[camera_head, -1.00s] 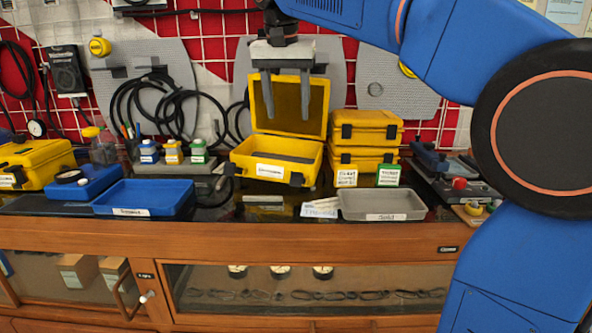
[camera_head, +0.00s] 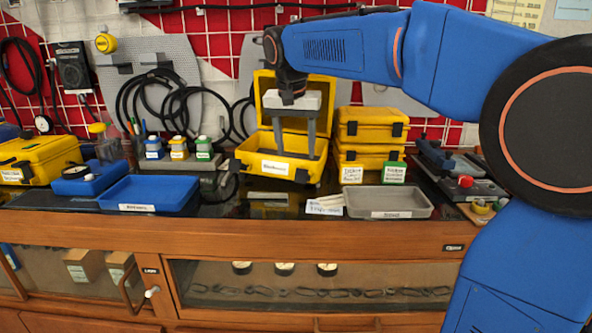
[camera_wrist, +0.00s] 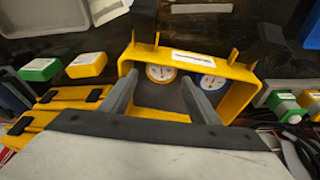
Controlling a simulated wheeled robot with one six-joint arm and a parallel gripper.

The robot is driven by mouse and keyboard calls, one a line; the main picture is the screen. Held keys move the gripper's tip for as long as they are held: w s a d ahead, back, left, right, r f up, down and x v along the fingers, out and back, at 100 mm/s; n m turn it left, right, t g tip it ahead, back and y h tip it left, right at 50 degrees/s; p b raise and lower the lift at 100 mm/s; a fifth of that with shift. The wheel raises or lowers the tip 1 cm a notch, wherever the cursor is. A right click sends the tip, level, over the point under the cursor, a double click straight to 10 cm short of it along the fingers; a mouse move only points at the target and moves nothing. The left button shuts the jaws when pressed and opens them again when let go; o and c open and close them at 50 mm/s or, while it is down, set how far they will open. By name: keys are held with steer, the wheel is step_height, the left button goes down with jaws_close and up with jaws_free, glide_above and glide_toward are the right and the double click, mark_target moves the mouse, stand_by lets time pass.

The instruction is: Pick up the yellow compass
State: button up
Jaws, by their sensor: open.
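The yellow compass (camera_wrist: 160,73) is a round white dial with a yellow rim. In the wrist view it lies inside the open yellow case (camera_head: 250,160), beside a similar blue-rimmed dial (camera_wrist: 212,82). In the head view the case front hides both dials. My gripper (camera_head: 294,154) is open and empty, pointing down over the case in front of its raised lid. In the wrist view my gripper's fingers (camera_wrist: 158,80) appear on either side of the yellow compass, with the blue dial outside the right finger. I cannot tell how far the fingertips are above it.
Stacked yellow cases (camera_head: 370,145) stand just right of the open case. A blue tray (camera_head: 150,193) is front left and a grey tray (camera_head: 388,202) front right. Small capped bottles (camera_head: 178,150) stand left of the case. The case walls and lid surround the gripper closely.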

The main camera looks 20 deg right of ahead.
mark_target(296, 161)
steer(key=shift+x, duration=2.5)
steer(key=shift+a, duration=0.2)
steer(key=c, duration=0.9)
steer(key=shift+o, duration=0.2)
